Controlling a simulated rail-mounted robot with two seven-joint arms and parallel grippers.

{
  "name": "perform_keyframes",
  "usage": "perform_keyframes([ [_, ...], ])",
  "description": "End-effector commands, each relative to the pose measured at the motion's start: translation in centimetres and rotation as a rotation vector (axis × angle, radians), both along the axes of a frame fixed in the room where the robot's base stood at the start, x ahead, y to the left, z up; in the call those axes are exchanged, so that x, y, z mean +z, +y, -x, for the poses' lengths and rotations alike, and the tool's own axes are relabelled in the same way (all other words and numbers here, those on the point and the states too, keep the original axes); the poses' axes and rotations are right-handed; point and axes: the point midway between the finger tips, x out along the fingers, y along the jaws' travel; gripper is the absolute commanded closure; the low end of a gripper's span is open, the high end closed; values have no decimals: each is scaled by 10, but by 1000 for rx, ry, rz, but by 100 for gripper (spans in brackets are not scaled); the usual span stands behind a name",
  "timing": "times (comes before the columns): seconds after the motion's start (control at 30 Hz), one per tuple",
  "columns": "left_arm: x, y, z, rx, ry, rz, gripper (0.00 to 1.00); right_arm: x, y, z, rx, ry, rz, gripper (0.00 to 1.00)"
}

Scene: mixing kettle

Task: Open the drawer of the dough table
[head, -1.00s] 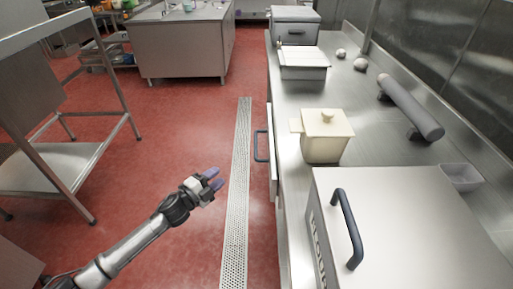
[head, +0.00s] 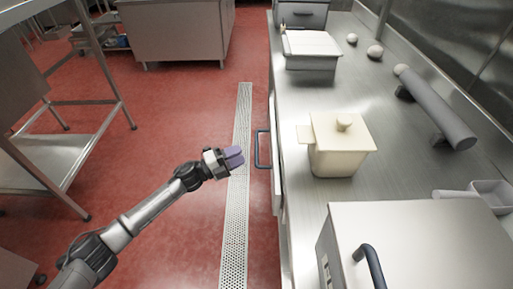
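The dough table (head: 310,85) is the steel counter along the right. Its drawer front (head: 276,185) shows as a narrow pale edge on the counter's left side, with a dark bar handle (head: 259,149) sticking out to the left. The drawer looks shut or nearly so; its inside is not seen. My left gripper (head: 238,157) is just left of the handle, above the floor drain, with a small gap between its purple fingertips and the handle. The fingers overlap in this view, so their opening is unclear. It holds nothing visible. My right gripper is not in view.
On the counter are a cream lidded pot (head: 340,150), a grey roller (head: 438,108), pale dough balls (head: 375,51), a white-topped box (head: 311,45) and a large steel box with a dark handle (head: 420,235). A steel rack (head: 55,150) stands left.

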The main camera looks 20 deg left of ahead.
Motion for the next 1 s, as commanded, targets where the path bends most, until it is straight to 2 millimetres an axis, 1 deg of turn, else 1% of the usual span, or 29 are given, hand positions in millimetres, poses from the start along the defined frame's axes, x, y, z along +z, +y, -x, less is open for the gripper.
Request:
perform_keyframes([
  [0.03, 1, -8, -7, -2, -3, 1, 61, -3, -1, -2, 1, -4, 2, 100],
  [0.2, 5, -27, -26, -1, -2, 0, 61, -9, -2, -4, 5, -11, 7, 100],
  [0.43, 9, -45, -42, 0, 0, 0, 61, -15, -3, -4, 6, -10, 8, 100],
  [0.63, 12, -50, -47, 1, 0, 0, 61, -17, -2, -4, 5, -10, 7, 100],
  [0.93, 12, -51, -48, 1, 1, -1, 61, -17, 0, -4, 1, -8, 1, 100],
  [1.0, 12, -51, -48, 1, 1, -1, 68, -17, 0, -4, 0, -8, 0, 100],
])
